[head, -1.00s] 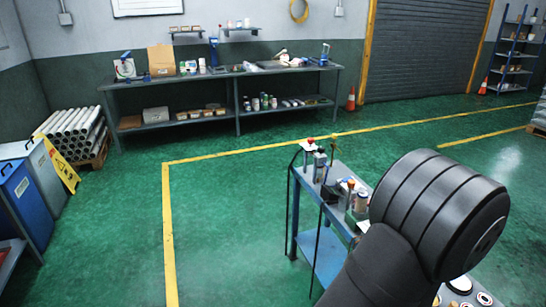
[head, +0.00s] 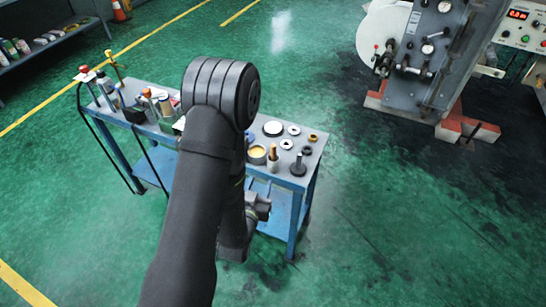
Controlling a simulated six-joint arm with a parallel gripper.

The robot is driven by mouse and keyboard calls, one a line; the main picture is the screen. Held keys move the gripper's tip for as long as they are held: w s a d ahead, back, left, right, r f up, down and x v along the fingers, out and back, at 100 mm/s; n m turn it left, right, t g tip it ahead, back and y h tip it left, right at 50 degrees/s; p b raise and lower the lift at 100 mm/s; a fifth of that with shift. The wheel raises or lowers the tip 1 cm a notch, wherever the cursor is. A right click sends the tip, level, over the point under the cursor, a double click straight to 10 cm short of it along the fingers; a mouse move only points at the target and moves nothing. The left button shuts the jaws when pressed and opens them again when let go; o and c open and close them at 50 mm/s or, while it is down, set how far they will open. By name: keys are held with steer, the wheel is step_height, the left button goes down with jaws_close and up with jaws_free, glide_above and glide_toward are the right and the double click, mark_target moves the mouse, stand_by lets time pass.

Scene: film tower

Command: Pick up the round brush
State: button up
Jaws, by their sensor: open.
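A small upright piece with an orange-brown wooden handle (head: 273,153) stands near the front edge of the blue cart's grey top (head: 312,151). It looks like the round brush, but it is too small to be sure. A dark upright piece with a round base (head: 298,166) stands just right of it. My gripper (head: 264,204) is partly visible below the cart top's front edge, beside my forearm. It is open, with nothing seen in it, and apart from the brush. My arm hides the middle of the cart.
A yellow-filled tin (head: 257,154) stands left of the wooden handle, with several discs and rings behind. Bottles and tools (head: 150,105) crowd the cart's left half. A grey machine (head: 435,55) stands at the back right. The green floor right of the cart is clear.

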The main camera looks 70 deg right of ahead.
mark_target(273, 151)
steer(key=shift+h, duration=0.8)
steer(key=d, duration=0.3)
steer(key=w+d+f, duration=0.1)
steer(key=d, duration=0.3)
steer(key=w+d, duration=0.1)
steer(key=d, duration=0.3)
steer(key=shift+f, duration=0.3)
steer(key=shift+w+d+r, duration=0.1)
steer(key=shift+d+r, duration=0.05)
steer(key=shift+d, duration=0.75)
steer(key=shift+w+d+r, duration=0.1)
steer(key=shift+d+r, duration=0.1)
steer(key=shift+d, duration=0.65)
steer(key=shift+d+r, duration=0.15)
steer(key=shift+d, duration=0.75)
jaws_close()
